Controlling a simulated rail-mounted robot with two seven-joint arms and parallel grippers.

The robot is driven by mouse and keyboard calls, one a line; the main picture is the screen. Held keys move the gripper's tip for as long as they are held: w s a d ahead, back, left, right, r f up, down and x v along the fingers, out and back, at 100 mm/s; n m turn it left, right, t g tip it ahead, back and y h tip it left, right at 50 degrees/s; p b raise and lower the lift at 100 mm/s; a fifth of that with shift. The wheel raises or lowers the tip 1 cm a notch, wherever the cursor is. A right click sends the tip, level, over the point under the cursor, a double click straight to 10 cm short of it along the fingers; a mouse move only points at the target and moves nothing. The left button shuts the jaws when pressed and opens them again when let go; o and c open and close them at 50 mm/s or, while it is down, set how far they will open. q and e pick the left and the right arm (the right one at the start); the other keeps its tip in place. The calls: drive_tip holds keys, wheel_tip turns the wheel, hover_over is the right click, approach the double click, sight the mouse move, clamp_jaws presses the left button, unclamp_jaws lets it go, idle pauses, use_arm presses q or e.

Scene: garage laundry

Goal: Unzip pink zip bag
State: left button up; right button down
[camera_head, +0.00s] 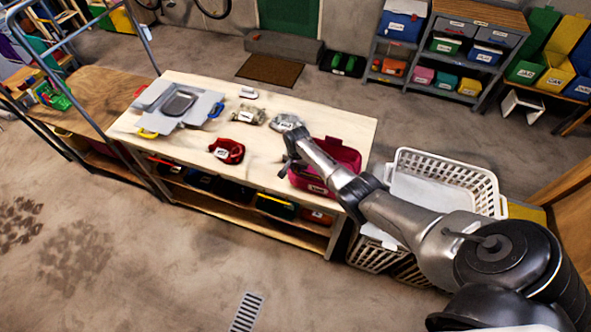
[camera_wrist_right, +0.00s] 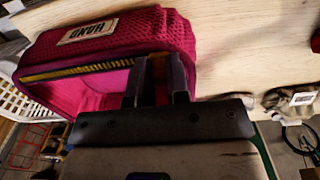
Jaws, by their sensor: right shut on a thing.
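The pink zip bag (camera_head: 345,157) lies on the right end of the wooden workbench (camera_head: 240,182). In the right wrist view the bag (camera_wrist_right: 130,35) fills the upper left, with a white label. Its gold zip (camera_wrist_right: 85,69) runs along the near edge up to my right gripper (camera_wrist_right: 158,60). That gripper is shut at the zip's right end, with pinkish material between its fingers. I cannot tell whether it grips the pull or the fabric. In the head view my right gripper (camera_head: 290,152) is at the bag's left side, and my arm covers part of the bag. My left gripper is out of view.
A white laundry basket (camera_head: 445,160) is beside the bench's right end.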

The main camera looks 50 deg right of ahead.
drive_tip(key=c, duration=1.1)
unclamp_jaws()
drive_tip(key=shift+r, duration=0.5)
wheel_tip(320, 180, up, 13)
drive_tip(key=shift+f+p, duration=0.1)
drive_tip(key=shift+p, duration=0.6)
